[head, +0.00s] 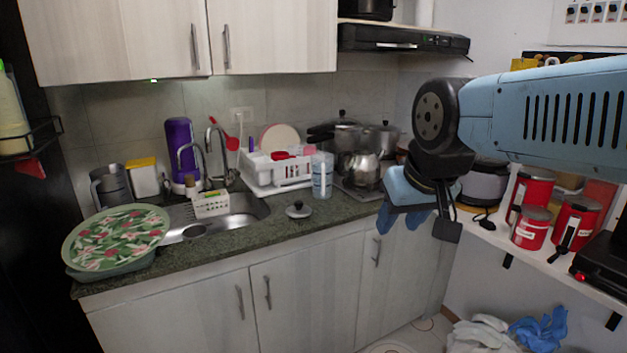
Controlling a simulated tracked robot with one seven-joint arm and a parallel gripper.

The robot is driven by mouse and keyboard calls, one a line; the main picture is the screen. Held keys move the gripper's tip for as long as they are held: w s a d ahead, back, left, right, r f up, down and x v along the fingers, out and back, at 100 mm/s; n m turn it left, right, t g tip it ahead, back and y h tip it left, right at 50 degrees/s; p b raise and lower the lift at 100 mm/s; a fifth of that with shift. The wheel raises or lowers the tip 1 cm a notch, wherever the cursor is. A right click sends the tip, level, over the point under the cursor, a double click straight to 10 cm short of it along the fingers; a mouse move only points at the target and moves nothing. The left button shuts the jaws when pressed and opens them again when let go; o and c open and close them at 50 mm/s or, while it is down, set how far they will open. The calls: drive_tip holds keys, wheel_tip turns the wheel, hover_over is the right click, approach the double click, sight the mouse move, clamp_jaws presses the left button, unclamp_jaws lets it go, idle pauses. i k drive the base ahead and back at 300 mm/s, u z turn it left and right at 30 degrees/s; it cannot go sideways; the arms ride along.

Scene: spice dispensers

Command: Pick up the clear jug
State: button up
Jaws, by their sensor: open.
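A clear, bluish jug (322,176) stands upright on the dark green counter, right of the white dish rack and in front of the stove pots. A greyish see-through jug with a handle (111,187) stands at the counter's left end; which of the two the task means I cannot tell for certain. My gripper (404,217) hangs in front of the counter's right end, to the right of the bluish jug and apart from it. Its blue fingers point down, open, with nothing seen between them.
A dark lid (298,209) lies on the counter just left of the bluish jug. The dish rack (277,170) and a steel kettle (360,168) stand close to it. Red canisters (531,228) line the right shelf. A leaf-patterned tray (116,238) covers the counter's left front.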

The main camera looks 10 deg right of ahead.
sight(323, 163)
drive_tip(key=u, duration=0.05)
drive_tip(key=i, duration=0.95)
drive_tip(key=z, duration=0.1)
